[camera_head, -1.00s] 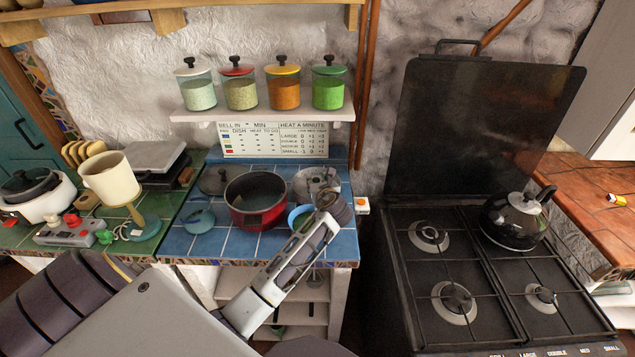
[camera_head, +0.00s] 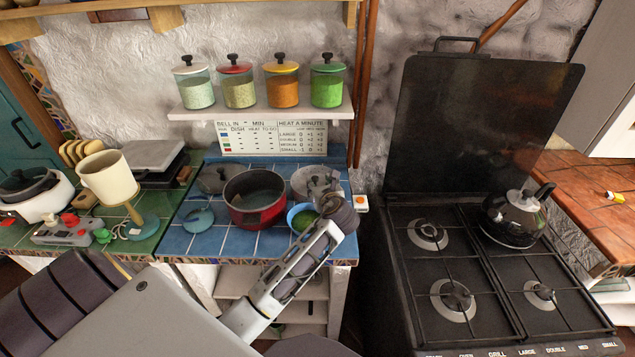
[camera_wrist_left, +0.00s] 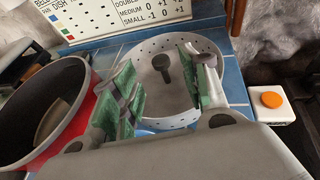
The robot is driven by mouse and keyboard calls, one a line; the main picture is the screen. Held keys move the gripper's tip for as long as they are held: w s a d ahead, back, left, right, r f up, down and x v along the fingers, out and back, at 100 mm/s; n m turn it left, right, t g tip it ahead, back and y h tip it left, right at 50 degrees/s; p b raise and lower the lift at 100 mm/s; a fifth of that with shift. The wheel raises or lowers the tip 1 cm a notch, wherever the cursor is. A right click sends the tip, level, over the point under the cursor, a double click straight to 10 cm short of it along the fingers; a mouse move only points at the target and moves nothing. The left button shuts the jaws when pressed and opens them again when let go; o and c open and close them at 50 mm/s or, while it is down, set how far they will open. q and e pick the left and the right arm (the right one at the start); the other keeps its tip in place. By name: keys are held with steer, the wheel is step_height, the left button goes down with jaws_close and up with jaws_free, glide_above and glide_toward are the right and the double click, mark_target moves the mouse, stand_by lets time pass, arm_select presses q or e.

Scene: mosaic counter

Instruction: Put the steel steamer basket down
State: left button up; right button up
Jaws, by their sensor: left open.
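The steel steamer basket (camera_head: 303,178) is a round grey pan with a perforated wall, on the blue tiled counter at the back right. In the left wrist view the basket (camera_wrist_left: 190,42) sits upright on the tiles, with a dark upright knob in its middle. My left gripper (camera_head: 338,212) is at the basket's front side; its fingertips are hard to make out in the head view. In the left wrist view the open fingers (camera_wrist_left: 160,78) have green-grey pads and stand apart over the near part of the basket. Whether they touch it I cannot tell. My right gripper is not in view.
A red pot (camera_head: 256,212) stands left of the basket. A blue bowl (camera_head: 294,212) with something green inside is in front. A white box with an orange button (camera_head: 361,204) is at the right. The instruction board (camera_head: 270,138) and shelf (camera_head: 260,114) are behind.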

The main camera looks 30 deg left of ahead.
arm_select(q)
steer(key=shift+v, duration=3.5)
steer(key=shift+f, duration=0.1)
